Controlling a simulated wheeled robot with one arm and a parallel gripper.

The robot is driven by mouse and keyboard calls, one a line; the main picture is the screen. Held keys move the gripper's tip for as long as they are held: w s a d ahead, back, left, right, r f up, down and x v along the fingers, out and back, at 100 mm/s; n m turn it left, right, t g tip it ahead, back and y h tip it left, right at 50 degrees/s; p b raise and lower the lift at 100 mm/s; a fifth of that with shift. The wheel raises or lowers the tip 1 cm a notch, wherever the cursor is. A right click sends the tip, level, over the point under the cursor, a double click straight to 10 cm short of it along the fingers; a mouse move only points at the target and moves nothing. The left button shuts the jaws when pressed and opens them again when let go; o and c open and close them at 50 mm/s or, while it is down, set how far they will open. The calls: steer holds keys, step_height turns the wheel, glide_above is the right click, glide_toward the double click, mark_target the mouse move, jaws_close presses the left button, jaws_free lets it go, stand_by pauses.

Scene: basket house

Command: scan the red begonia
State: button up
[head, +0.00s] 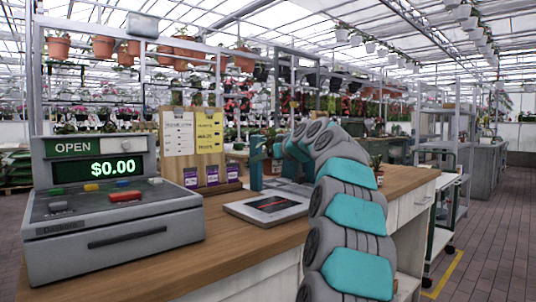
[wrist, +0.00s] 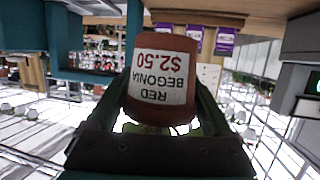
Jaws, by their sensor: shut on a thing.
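The red begonia is in a terracotta pot (wrist: 150,107) with a white label reading "RED BEGONIA $2.50", upside down in the wrist view. My gripper (wrist: 162,92) is shut on this pot, with a finger at each side. Only a little green of the plant shows below the pot. In the head view my gripper (head: 275,148) is beyond the flat scanner pad (head: 266,207), beside a teal upright (head: 256,163); the pot is small and partly hidden there.
The wooden counter (head: 215,255) runs away to the right. A sign board (head: 193,140) with purple-labelled packets stands behind the pad. Another potted plant (head: 376,172) stands farther along the counter. A shelf cart (head: 440,185) stands at the right, beside clear paved floor (head: 495,240).

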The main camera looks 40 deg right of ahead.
steer(key=shift+f+b, duration=1.4)
steer(key=shift+f, duration=1.2)
step_height(320, 180, up, 8)
steer(key=p, duration=0.4)
steer(key=shift+p, duration=0.35)
steer(key=shift+w+r, duration=0.1)
steer(key=shift+r, duration=0.85)
